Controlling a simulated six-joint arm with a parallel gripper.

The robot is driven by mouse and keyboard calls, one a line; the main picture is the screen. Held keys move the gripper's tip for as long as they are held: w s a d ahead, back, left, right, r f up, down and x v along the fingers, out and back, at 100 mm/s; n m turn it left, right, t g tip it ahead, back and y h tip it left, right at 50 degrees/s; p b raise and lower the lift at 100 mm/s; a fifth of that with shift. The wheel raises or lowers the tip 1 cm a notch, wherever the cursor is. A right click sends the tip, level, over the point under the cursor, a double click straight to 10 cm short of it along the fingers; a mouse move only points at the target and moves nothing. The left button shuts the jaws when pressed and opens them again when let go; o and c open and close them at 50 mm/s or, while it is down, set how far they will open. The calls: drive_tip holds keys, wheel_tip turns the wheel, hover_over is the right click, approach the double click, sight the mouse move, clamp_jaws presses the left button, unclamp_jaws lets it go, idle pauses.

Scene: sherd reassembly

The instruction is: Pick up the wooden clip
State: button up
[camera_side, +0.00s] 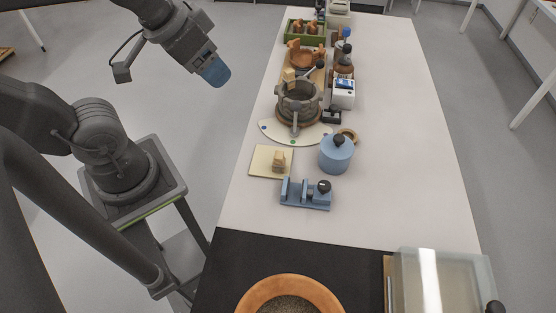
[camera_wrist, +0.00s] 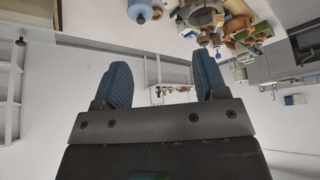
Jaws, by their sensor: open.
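A small wooden clip (camera_side: 279,160) stands on a pale yellow square pad (camera_side: 259,164) on the white bench. A similar wooden piece (camera_side: 289,76) sits at the rim of a grey vessel (camera_side: 297,99) farther back. My gripper (camera_side: 217,72), with blue fingers, is raised to the left of the bench, away from both wooden pieces. In the wrist view my gripper (camera_wrist: 162,82) shows its two blue fingers spread apart with nothing between them. I cannot make out the clip on the pad in the wrist view.
A blue lidded pot (camera_side: 336,154) stands right of the pad, and a blue vise-like fixture (camera_side: 306,194) in front. An orange-rimmed bowl (camera_side: 290,282) and a clear box (camera_side: 440,285) are nearest. Other vessels crowd the back. The bench's right side is clear.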

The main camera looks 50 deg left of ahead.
drive_tip(key=m+g+y, duration=0.2)
drive_tip(key=m+y, duration=0.1)
drive_tip(key=m, duration=2.4)
hover_over(279, 160)
drive_tip(key=s+d, duration=0.2)
wheel_tip(279, 160, down, 22)
drive_tip(key=x, duration=1.3)
drive_tip(key=shift+s+a+f, duration=0.2)
drive_tip(key=shift+s+f, duration=0.05)
drive_tip(key=shift+s, duration=0.1)
drive_tip(key=shift+c, duration=0.4)
drive_tip(key=c, duration=0.7)
